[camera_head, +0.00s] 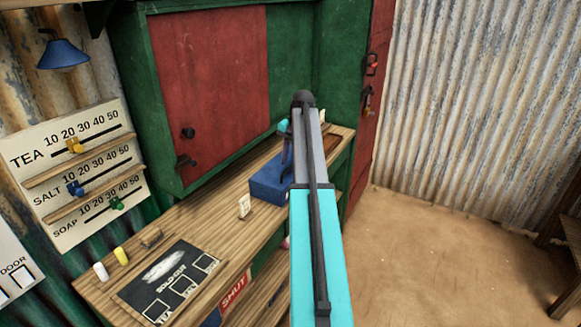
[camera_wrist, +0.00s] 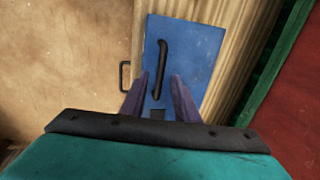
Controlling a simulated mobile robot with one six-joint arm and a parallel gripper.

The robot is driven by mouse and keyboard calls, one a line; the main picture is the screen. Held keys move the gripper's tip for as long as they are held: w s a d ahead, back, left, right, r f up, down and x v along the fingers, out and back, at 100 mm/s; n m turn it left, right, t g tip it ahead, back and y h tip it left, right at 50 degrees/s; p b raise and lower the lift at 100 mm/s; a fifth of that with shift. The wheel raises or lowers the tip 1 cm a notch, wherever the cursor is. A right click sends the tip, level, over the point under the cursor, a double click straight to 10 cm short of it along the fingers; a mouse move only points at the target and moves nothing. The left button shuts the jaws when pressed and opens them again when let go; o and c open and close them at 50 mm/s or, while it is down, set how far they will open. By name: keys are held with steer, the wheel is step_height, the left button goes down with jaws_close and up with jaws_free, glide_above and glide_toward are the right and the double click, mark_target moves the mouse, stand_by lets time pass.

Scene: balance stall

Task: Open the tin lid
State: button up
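The blue tin (camera_head: 268,184) stands on the wooden counter, partly hidden behind my arm in the head view. In the wrist view its blue lid (camera_wrist: 198,50) faces me and looks closed. A dark bar handle (camera_wrist: 161,68) runs along the lid. My gripper (camera_wrist: 158,78) is open, its two purple-grey fingers apart with the lower end of the handle between them in the picture. I cannot tell whether the fingers touch the handle or lid. In the head view my arm hides the fingertips.
The counter (camera_head: 185,238) carries a chalkboard (camera_head: 170,283), chalk pieces (camera_head: 121,256) and a small white card (camera_head: 244,206). A green cabinet with a red door (camera_head: 215,90) rises behind the counter. A price board (camera_head: 75,170) stands at left.

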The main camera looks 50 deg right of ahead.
steer(key=shift+w+f, duration=0.1)
steer(key=shift+f, duration=0.35)
steer(key=shift+c, duration=0.4)
jaws_close()
steer(key=shift+r, duration=0.15)
